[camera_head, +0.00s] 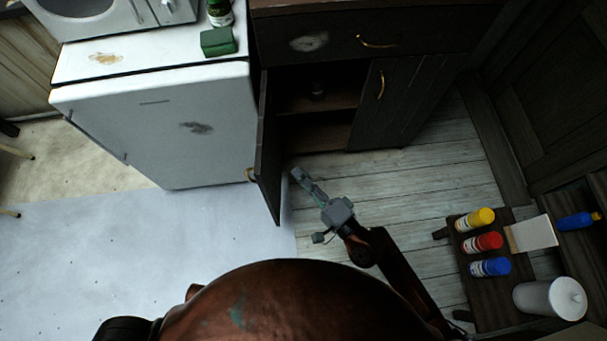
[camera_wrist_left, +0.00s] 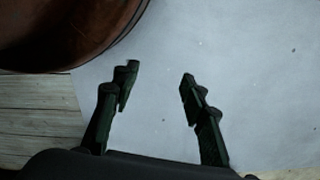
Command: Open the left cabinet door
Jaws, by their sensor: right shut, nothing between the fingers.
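The dark wooden cabinet (camera_head: 335,58) stands at the top middle of the head view. Its left door (camera_head: 267,150) is swung wide open, with a brass handle (camera_head: 250,174) on its outer face, and the shelf inside shows. The right cabinet door (camera_head: 391,103) is closed. My right gripper (camera_head: 298,174) is shut and empty, just right of the open door's inner face; whether it touches the door I cannot tell. My left gripper (camera_wrist_left: 158,80) shows in the left wrist view, open and empty above the pale floor covering. It is not visible in the head view.
A white fridge (camera_head: 160,125) stands left of the cabinet, close to the open door. A low bench (camera_head: 484,297) at right holds yellow, red and blue bottles and a white canister (camera_head: 550,298). The floor (camera_head: 400,190) between the cabinet and bench is clear.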

